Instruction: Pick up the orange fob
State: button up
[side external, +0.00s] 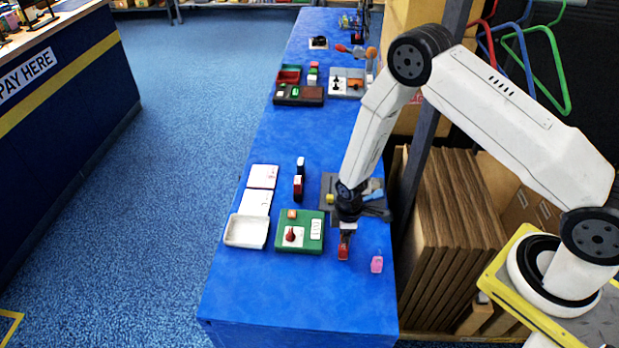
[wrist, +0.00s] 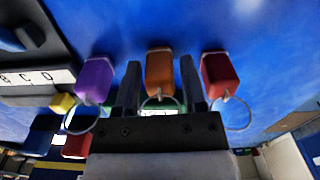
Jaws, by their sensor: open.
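In the wrist view, the orange fob (wrist: 159,74) shows in the middle with a metal ring at its lower end. My gripper (wrist: 158,66) is open, one dark finger on each side of the orange fob in the picture. I cannot tell how far the fingertips are above it. A purple fob (wrist: 94,80) is to its left and a red fob (wrist: 220,75) to its right, each with a ring. In the side view, my gripper (side external: 347,226) points down low over the blue table, right by a red item (side external: 343,251). I cannot clearly make out the orange fob there.
In the side view, a pink item (side external: 377,264) lies right of my gripper. A green box (side external: 285,240) with small pieces and a white tray (side external: 246,231) stand to its left. A grey tray (side external: 327,184) is just behind. The table's front (side external: 290,305) is clear.

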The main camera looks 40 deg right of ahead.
grip_shut()
jog(key=shift+r, duration=0.25)
jog(key=shift+r, duration=0.85)
jog(key=s+r, duration=1.1)
jog(key=s, duration=0.3)
jog(key=shift+d, duration=0.4)
